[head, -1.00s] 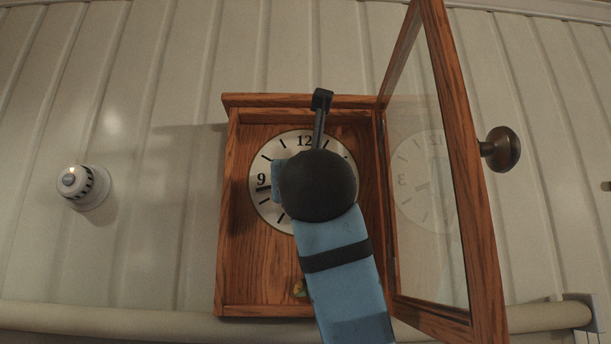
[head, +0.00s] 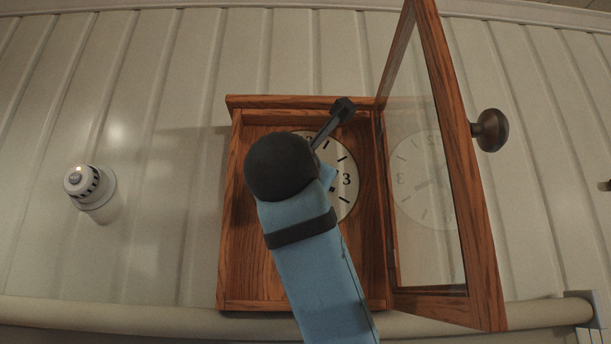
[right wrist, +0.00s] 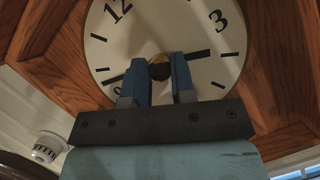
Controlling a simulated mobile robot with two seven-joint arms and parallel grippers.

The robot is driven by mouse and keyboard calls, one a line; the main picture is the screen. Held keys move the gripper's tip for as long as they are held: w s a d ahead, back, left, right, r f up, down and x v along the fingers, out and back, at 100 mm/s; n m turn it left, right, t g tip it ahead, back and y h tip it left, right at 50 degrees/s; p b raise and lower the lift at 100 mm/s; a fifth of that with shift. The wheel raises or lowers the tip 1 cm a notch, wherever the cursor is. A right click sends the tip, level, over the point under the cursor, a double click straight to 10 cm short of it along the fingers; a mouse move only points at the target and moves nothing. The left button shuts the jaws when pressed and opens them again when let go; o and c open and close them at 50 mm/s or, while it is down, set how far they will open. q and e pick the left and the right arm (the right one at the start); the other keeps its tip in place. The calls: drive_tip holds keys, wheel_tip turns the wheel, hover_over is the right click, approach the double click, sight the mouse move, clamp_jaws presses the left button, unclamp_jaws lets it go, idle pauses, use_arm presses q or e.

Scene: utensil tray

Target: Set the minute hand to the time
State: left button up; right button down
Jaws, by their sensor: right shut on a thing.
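The round white clock face (right wrist: 135,38) sits inside a wooden case (head: 240,250) on the wall. My right gripper (right wrist: 157,70) is over the middle of the face, its two blue fingers shut on a dark piece at the hub, which I take as the inner end of the minute hand. In the head view, my right arm hides the left and centre of the face. A blue finger (head: 328,177) shows left of the 3. My left gripper is not in view.
The case's glass door (head: 455,180) stands open on the right, with a dark knob (head: 490,130) and a reflection of the face. A white wall fixture (head: 90,187) is at left. A pipe (head: 110,315) runs along the wall below.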

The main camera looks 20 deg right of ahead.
idle(0.4)
drive_tip(key=c, duration=1)
unclamp_jaws()
drive_tip(key=shift+w, duration=0.1)
drive_tip(key=shift+o, duration=0.2)
drive_tip(key=b+v, duration=0.5)
drive_tip(key=v, duration=0.9)
drive_tip(key=shift+w, duration=0.1)
